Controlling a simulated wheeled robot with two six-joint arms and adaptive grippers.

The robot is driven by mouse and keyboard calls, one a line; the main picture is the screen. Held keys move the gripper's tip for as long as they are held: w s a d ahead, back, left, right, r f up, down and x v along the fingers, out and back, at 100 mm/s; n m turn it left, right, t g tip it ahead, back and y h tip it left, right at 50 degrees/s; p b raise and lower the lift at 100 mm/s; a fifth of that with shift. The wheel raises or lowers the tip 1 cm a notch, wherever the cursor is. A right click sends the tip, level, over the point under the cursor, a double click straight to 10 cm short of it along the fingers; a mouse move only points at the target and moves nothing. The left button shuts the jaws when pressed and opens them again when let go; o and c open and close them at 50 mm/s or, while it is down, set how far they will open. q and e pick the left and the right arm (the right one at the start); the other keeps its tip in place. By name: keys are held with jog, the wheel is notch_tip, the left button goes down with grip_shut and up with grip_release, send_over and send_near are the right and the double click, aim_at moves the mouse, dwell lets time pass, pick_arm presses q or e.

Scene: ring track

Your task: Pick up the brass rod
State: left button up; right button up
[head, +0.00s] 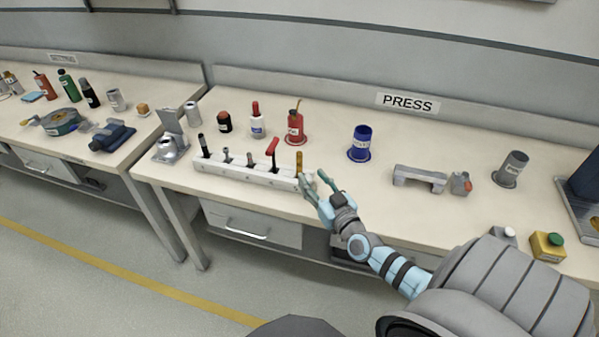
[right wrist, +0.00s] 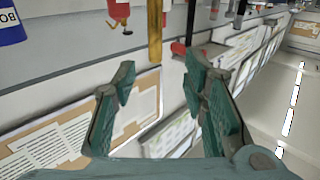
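The brass rod (head: 299,161) stands upright at the right end of a white rack (head: 245,175) on the bench under the PRESS sign. In the right wrist view the brass rod (right wrist: 155,32) shows at the top, beyond the gap between my fingertips. My right gripper (head: 319,179) is just right of the rack's end, near the rod. In the right wrist view my right gripper (right wrist: 160,82) has its green fingers spread, with nothing between the tips. My left gripper is not in view.
A red-handled tool (head: 272,150) and several darker tools stand in the rack left of the rod. A red oil can (head: 295,128) stands behind it, and a blue can (head: 361,143) behind to the right. A grey bracket (head: 420,176) lies further right.

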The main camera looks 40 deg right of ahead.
aim_at(301, 163)
jog(key=w+b, duration=0.1)
jog(key=w, duration=0.2)
jog(key=w+d+f+b, duration=0.1)
jog(key=w+b, duration=0.1)
jog(key=w, duration=0.1)
jog(key=w+d+b, duration=0.1)
jog(key=w, duration=0.2)
jog(key=shift+d+f+b, duration=0.15)
jog(key=shift+f+b, duration=0.05)
jog(key=shift+b, duration=0.15)
jog(key=shift+w, duration=0.3)
jog(key=shift+r, duration=0.1)
jog(key=shift+c, duration=0.2)
jog(key=shift+r, duration=0.1)
grip_shut()
